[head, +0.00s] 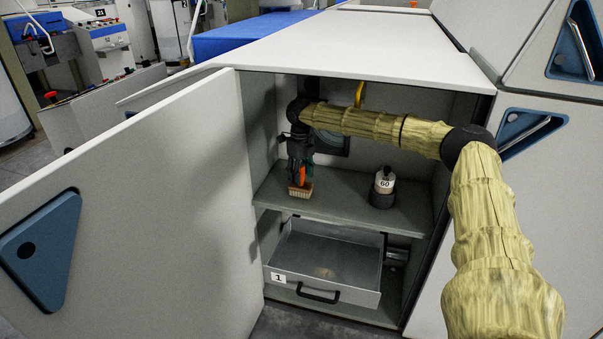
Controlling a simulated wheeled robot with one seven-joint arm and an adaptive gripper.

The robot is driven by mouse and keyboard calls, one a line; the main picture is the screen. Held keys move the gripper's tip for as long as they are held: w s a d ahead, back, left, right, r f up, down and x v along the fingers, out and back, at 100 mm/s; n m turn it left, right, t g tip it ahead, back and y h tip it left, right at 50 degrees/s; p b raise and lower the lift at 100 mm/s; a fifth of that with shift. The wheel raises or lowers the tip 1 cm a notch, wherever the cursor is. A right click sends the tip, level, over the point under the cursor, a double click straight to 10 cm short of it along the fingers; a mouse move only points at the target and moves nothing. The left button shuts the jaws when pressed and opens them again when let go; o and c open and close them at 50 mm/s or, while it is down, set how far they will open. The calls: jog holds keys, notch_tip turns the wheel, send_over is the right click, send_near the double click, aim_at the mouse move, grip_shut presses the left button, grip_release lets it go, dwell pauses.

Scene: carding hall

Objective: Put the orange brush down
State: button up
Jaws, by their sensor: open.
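The orange brush (301,175) stands on the shelf (341,201) inside the open cabinet, towards the shelf's left side. Its orange part is upright above a tan bristle block (300,190) that appears to rest on the shelf. My gripper (300,170) points down right at the brush, its fingers around or beside the orange part. The fingers are open; whether they still touch the brush cannot be told. The gripper partly hides the brush's upper part.
A dark and white weight marked 60 (384,188) stands on the shelf to the right. Below is an open, empty-looking metal drawer (326,262) marked 1. The cabinet door (150,220) stands open at the left. The shelf between brush and weight is clear.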

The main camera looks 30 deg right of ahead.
jog(key=shift+r+b, duration=0.15)
jog(key=shift+b, duration=0.3)
jog(key=shift+r, duration=1.5)
jog(key=shift+r+p, duration=1.3)
jog(key=shift+r, duration=1.1)
